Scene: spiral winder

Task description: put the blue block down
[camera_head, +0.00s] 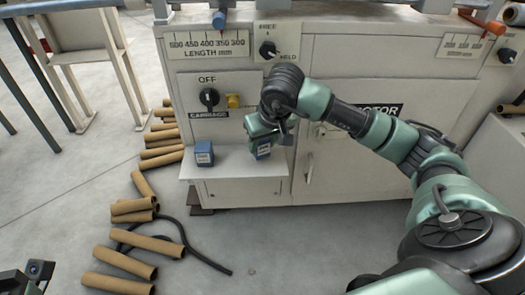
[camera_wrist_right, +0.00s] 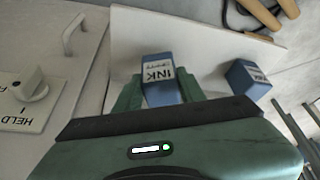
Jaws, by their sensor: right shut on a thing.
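My right gripper (camera_head: 262,138) is shut on a blue block (camera_head: 264,150) over the right part of the small white shelf (camera_head: 235,172). In the right wrist view the block (camera_wrist_right: 160,68), with a white label reading INK, sits between the green fingers (camera_wrist_right: 160,92). Its underside is hidden, so I cannot tell whether it touches the shelf. A second blue block (camera_head: 204,154) stands apart on the left part of the shelf, and it also shows in the right wrist view (camera_wrist_right: 247,80). My left gripper's fingers are not in view.
The machine's front panel rises behind the shelf, with a CARRIAGE knob (camera_head: 209,97) and a yellow part (camera_head: 233,101). A door handle (camera_head: 309,167) is to the right. Several brown tubes (camera_head: 125,262) and a black cable (camera_head: 200,256) lie on the floor. Bare shelf lies between the blocks.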

